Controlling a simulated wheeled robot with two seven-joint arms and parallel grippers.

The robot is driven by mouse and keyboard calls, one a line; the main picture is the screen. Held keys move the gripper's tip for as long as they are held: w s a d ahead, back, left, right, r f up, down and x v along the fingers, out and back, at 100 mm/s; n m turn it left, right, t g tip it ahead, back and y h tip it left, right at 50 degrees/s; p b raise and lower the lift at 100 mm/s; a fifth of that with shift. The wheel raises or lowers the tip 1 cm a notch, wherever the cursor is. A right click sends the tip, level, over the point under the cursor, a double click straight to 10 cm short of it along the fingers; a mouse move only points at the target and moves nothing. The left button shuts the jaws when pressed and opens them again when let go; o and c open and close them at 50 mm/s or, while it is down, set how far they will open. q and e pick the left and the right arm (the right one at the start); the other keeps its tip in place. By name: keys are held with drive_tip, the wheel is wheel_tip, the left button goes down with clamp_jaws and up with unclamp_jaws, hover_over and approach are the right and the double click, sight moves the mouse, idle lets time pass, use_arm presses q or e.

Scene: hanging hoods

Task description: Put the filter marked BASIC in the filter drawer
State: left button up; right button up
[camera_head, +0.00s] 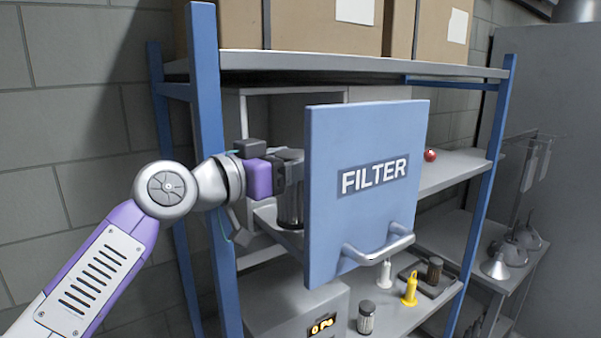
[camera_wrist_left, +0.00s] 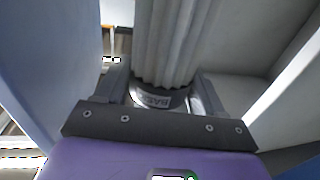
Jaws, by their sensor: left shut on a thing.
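The filter drawer (camera_head: 330,235) is pulled out, with its blue front marked FILTER and a grey handle. My left gripper (camera_head: 288,172) reaches in behind the front from the left side. It is shut on a dark pleated filter (camera_head: 290,206), which stands upright in the drawer's space; the front hides part of it. The filter also shows in the left wrist view (camera_wrist_left: 172,45), between the gripper's fingers (camera_wrist_left: 163,92). A band on it reads BASIC, partly blurred. I cannot tell whether its base touches the drawer floor. My right gripper is not in view.
Blue rack posts (camera_head: 207,150) stand close to my left arm. Below, a shelf holds another filter (camera_head: 366,317), a yellow bottle-like item (camera_head: 410,289) and a dark filter (camera_head: 434,270). A red ball (camera_head: 430,155) sits on the middle shelf. Cardboard boxes (camera_head: 320,25) are on top.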

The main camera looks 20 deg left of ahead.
use_arm(q)
drive_tip(key=shift+w+d+f+b, duration=0.15)
drive_tip(key=shift+w+f, duration=0.15)
drive_tip(key=shift+f, duration=0.25)
drive_tip(key=shift+w+d+f+b, duration=0.15)
drive_tip(key=shift+w+f, duration=0.15)
drive_tip(key=shift+f, duration=0.3)
drive_tip(key=shift+w+d+f+b, duration=0.15)
drive_tip(key=shift+w+f, duration=0.15)
drive_tip(key=shift+f, duration=0.25)
drive_tip(key=shift+f, duration=0.1)
drive_tip(key=shift+f, duration=0.1)
drive_tip(key=o, duration=0.9)
drive_tip(key=shift+r, duration=0.25)
drive_tip(key=b+v, duration=0.1)
drive_tip(key=v, duration=1.1)
drive_tip(key=shift+f+b, duration=0.15)
drive_tip(key=shift+b, duration=0.2)
